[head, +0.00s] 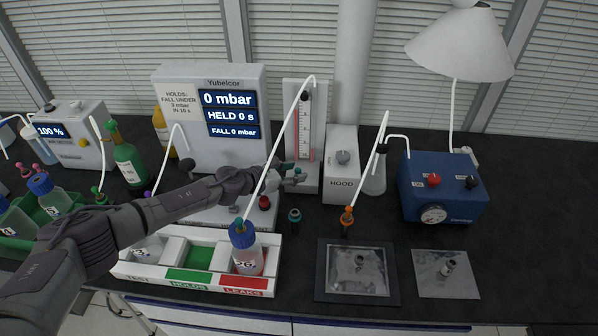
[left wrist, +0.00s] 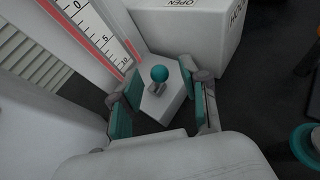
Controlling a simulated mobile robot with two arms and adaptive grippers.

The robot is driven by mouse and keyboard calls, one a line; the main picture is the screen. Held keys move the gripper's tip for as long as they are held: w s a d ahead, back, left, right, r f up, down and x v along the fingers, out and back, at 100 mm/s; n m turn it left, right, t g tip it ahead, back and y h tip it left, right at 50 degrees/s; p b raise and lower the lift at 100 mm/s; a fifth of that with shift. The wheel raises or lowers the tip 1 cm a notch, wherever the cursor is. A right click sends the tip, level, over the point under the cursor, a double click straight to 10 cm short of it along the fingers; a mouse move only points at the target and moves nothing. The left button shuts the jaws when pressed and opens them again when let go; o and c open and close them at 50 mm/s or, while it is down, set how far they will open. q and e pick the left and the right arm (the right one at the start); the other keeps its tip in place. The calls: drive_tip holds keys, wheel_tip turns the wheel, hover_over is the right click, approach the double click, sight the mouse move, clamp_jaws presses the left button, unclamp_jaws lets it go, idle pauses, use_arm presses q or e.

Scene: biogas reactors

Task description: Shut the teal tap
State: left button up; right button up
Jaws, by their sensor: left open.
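The teal tap (left wrist: 159,73) is a small round teal knob on a grey stem. It sits on the white foot of the scaled flow-tube panel (head: 303,130), just below the scale. In the left wrist view it lies between and a little beyond the fingers of my left gripper (left wrist: 160,98). The teal-padded fingers are apart, with nothing held. In the head view my left gripper (head: 293,177) is at the foot of the panel and largely hides the tap. I cannot tell whether the fingers touch it. My right gripper is not in view.
The white HOOD box (head: 342,180) stands close right of the panel. The pressure unit (head: 212,100) is at left. A blue-capped bottle (head: 246,250) with a tube stands in the white tray (head: 190,284) below my arm. A small teal-topped piece (head: 295,216) is nearby.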

use_arm(q)
drive_tip(key=shift+w+d+f, duration=0.25)
drive_tip(key=shift+w+d, duration=0.1)
drive_tip(key=shift+w+d+f, duration=0.15)
drive_tip(key=shift+w+d, duration=0.1)
drive_tip(key=shift+w, duration=0.05)
drive_tip(key=shift+w+d, duration=0.1)
drive_tip(key=shift+c, duration=0.3)
drive_tip(key=c, duration=0.5)
clamp_jaws()
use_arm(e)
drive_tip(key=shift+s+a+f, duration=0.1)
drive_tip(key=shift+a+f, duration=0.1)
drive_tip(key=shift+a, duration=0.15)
